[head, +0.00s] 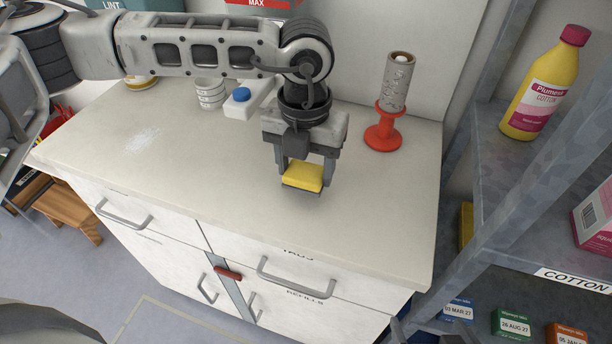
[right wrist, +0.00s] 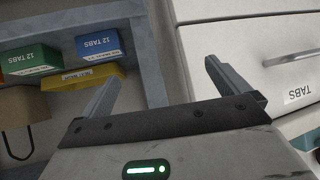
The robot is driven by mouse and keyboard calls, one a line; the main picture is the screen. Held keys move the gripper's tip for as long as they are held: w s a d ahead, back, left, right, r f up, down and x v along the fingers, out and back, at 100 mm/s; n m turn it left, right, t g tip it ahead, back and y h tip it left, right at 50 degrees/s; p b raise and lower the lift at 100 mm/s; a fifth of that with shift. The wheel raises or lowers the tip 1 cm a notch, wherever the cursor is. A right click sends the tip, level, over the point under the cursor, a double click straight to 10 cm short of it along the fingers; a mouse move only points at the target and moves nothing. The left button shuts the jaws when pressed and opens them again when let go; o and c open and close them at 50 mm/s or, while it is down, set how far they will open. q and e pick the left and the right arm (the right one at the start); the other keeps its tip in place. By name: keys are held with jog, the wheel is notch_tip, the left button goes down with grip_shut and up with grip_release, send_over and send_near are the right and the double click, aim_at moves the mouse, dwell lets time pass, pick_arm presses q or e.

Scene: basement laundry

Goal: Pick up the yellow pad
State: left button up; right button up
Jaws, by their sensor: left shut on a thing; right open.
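The yellow pad (head: 304,176) is a small yellow block with a dark underside. It is between the fingers of my left gripper (head: 306,178), which is shut on it. The gripper points down over the front middle of the white countertop. The pad looks a little above the counter, but I cannot tell the exact gap. My right gripper (right wrist: 160,92) shows in the right wrist view, open and empty, in front of a shelf and the white cabinet front. It is not seen in the head view.
On the counter (head: 380,225) stand a red holder with a grey roll (head: 384,134), a white block with a blue button (head: 241,100) and a white powder patch (head: 142,139). A grey metal shelf (head: 490,180) at right carries a yellow bottle (head: 546,85) and several boxes. The counter's front right is clear.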

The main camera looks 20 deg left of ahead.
pick_arm(q)
jog(key=s+a+r+b, duration=0.2)
jog(key=s+a+r, duration=0.5)
jog(key=s+r, duration=0.2)
jog(key=s, duration=0.2)
jog(key=shift+s+a+r+b, duration=0.2)
jog(key=shift+s+r+b, duration=0.05)
jog(key=shift+s+b, duration=0.1)
jog(key=o, duration=0.4)
jog(key=c, duration=0.3)
